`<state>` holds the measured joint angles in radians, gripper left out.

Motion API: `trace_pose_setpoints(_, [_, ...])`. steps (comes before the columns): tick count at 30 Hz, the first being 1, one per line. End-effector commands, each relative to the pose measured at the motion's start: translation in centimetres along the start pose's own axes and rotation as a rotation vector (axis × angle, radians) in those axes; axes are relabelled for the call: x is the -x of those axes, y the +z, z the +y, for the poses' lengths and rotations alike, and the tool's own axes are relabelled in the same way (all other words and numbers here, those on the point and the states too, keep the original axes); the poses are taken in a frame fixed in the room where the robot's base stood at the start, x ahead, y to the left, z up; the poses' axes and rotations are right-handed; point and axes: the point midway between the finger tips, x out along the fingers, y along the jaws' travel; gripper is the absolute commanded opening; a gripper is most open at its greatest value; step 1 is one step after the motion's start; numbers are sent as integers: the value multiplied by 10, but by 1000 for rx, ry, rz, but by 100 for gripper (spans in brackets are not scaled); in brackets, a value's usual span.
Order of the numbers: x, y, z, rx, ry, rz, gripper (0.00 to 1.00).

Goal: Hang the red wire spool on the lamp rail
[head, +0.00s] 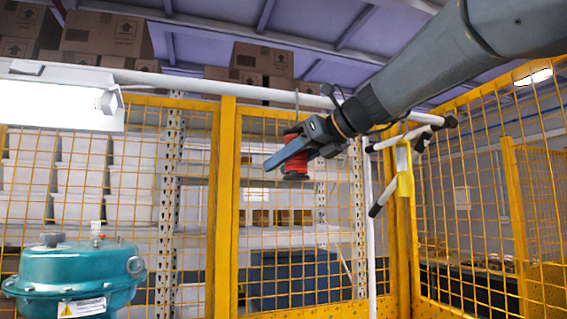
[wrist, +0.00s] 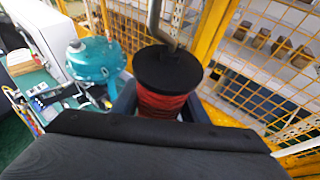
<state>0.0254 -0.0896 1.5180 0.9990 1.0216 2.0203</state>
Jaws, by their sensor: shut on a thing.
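The red wire spool (head: 296,158) has black end flanges and is held upright between the jaws of my gripper (head: 290,157). It also shows in the wrist view (wrist: 163,98), its black top flange towards the camera and a grey metal hook rising from the flange's middle. The lamp rail (head: 190,86) is a white horizontal bar across the head view, with a lit lamp (head: 65,98) at its left. The spool is below the rail. The hook's thin stem reaches up to about the rail in the head view; whether it touches cannot be told.
A yellow mesh fence (head: 228,200) stands behind the spool, with shelves and cardboard boxes (head: 105,35) beyond. A teal valve actuator (head: 78,275) stands at the lower left. A white post (head: 368,220) with a yellow-clipped fixture (head: 404,175) is to the right of the spool.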

Motion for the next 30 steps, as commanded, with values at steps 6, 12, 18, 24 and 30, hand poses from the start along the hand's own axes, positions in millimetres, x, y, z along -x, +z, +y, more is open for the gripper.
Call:
trace_pose_setpoints(6, [0,0,1,1,1,-1,9])
trace_pose_setpoints(12, [0,0,1,1,1,-1,62])
trace_pose_setpoints(18, [0,0,1,1,1,-1,62])
trace_pose_setpoints(24, [8,0,0,1,-2,-1,62])
trace_pose_setpoints(30, [39,-1,-1,2,-3,-2,62])
